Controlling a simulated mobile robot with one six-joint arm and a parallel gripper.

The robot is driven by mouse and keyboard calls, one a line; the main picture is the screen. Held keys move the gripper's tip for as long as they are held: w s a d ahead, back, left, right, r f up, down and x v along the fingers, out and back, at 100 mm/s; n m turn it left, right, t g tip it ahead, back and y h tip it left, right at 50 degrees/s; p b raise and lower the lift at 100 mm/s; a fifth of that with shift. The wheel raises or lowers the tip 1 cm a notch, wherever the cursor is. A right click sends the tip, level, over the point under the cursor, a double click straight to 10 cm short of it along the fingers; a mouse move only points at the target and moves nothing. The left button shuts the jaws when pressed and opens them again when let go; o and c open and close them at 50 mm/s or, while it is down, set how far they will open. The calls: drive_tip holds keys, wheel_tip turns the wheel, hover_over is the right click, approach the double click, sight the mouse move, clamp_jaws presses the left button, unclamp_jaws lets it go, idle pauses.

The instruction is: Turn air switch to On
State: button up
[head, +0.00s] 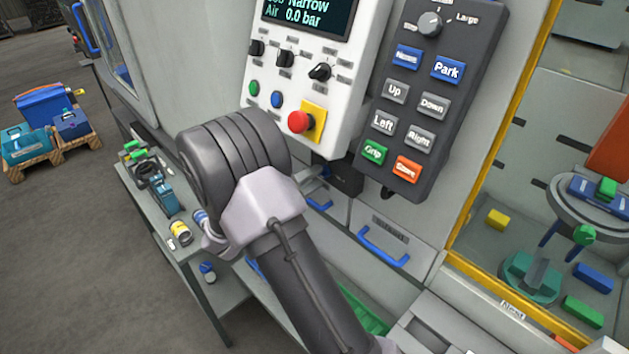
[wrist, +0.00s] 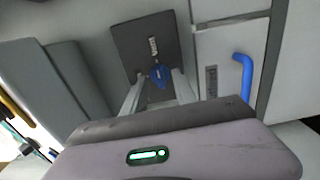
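The air switch looks to be the small blue knob (wrist: 158,73) on a dark square plate (wrist: 128,50) in the wrist view. The plate has a pale label that is too small to read. My gripper (wrist: 158,82) is open, with one pale finger on each side of the knob. I cannot tell whether the fingers touch it. The panel display (head: 306,15) there reads "Air 0.0 bar".
A white control panel (head: 345,95) with a red stop button (head: 299,122) and a dark keypad (head: 440,95) stand close above my arm. A blue drawer handle (head: 385,248) is to the right, also in the wrist view (wrist: 243,78). A tool bench (head: 215,290) is at left.

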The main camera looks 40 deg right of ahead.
drive_tip(key=shift+w+d, duration=0.15)
drive_tip(key=shift+d, duration=0.35)
clamp_jaws()
drive_tip(key=shift+n, duration=0.3)
drive_tip(key=shift+n+p, duration=5.15)
drive_tip(key=shift+n, duration=3.45)
